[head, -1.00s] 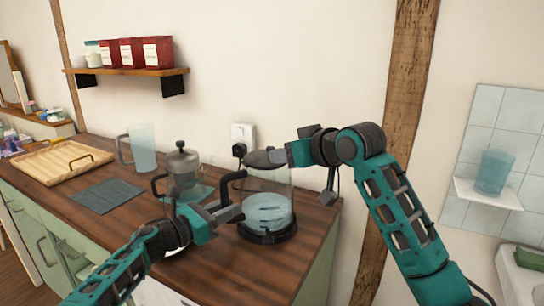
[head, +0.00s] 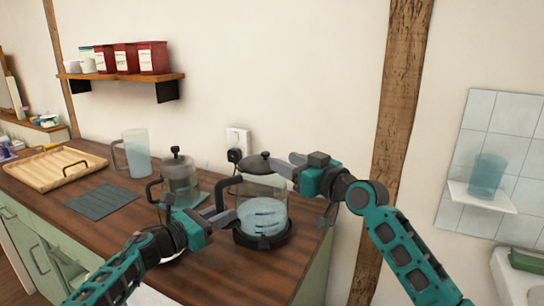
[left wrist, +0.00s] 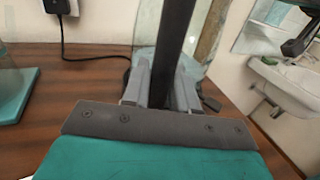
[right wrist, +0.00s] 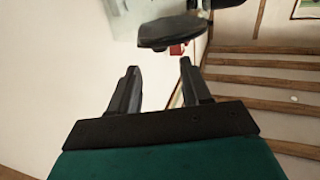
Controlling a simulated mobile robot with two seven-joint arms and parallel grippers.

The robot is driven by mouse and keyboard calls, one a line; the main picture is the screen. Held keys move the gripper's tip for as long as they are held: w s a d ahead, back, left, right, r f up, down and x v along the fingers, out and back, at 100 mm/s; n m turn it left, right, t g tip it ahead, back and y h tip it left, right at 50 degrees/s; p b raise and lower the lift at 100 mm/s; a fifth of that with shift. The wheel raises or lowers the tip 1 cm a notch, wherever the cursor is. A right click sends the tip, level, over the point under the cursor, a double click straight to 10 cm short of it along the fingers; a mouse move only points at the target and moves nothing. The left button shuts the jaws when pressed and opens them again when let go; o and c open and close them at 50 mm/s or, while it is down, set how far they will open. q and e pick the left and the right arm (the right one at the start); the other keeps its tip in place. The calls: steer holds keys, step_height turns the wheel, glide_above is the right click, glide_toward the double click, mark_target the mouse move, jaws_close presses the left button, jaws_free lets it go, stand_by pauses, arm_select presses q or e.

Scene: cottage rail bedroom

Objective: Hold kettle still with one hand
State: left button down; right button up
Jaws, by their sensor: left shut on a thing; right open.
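The glass kettle (head: 262,212) stands upright on a black base (head: 264,239) at the right part of the counter, with bluish water in it. My left gripper (head: 226,217) is shut on its black handle (head: 222,192). In the left wrist view the dark handle (left wrist: 177,45) runs between my left fingers (left wrist: 162,90), with the kettle's glass (left wrist: 146,58) behind. The dark lid (head: 262,164) is at the kettle's top. My right gripper (head: 288,166) is open just right of the lid. The right wrist view shows the lid (right wrist: 168,33) beyond the open, empty fingers (right wrist: 158,72).
A French press (head: 180,178), a pitcher (head: 136,153), a dark mat (head: 100,200) and a wooden tray (head: 55,168) stand to the left. A wall socket (head: 238,138) with a plug is behind the kettle. The counter front is mostly clear.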

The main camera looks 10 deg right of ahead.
mark_target(268, 154)
steer(key=shift+x, duration=3.05)
jaws_close()
